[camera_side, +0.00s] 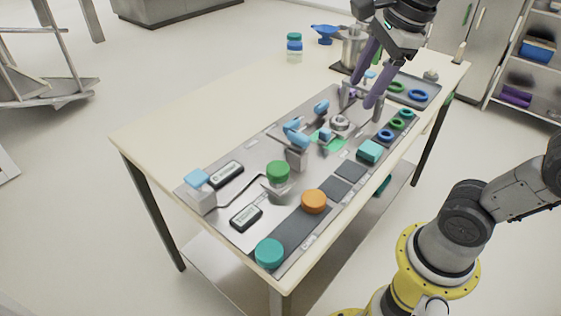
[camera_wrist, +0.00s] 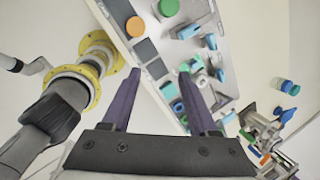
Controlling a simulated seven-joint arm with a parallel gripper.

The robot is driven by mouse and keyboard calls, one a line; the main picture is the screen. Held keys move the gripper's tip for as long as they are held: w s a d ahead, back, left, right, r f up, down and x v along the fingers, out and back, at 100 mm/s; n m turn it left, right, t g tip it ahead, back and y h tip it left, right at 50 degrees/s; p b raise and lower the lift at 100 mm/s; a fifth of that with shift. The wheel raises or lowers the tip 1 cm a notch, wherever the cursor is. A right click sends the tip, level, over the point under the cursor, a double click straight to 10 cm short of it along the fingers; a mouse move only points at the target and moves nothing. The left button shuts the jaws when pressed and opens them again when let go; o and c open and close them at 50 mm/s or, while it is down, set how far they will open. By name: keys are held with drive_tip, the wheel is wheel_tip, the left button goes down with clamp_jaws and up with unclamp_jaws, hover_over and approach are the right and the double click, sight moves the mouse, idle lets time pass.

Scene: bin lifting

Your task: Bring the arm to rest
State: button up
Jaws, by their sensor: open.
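My gripper (camera_side: 367,77) is at the far end of the table in the side view, its two purple fingers pointing down and spread apart. It is above the far part of the grey work board (camera_side: 235,213), near a small metal fixture. In the wrist view my gripper (camera_wrist: 158,72) shows both fingers wide apart with nothing held between them. Whether the fingertips touch anything below cannot be told from the side view.
The board bears a green round piece (camera_side: 277,172), an orange one (camera_side: 314,201), a teal one (camera_side: 269,253) and several blue parts. A tray (camera_side: 408,84) with rings and a metal pot (camera_side: 353,47) stand close to the gripper. The table's left side (camera_side: 190,125) is clear.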

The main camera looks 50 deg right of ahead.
drive_tip(key=s+f+n+t, duration=0.1)
drive_tip(key=s+f+n, duration=0.2)
drive_tip(key=n, duration=0.9)
drive_tip(key=s+f+n+t, duration=0.1)
drive_tip(key=s+f+n, duration=0.3)
drive_tip(key=n, duration=0.8)
drive_tip(key=shift+s+a+f+n, duration=0.2)
drive_tip(key=shift+s+f+n, duration=0.15)
drive_tip(key=shift+f, duration=0.35)
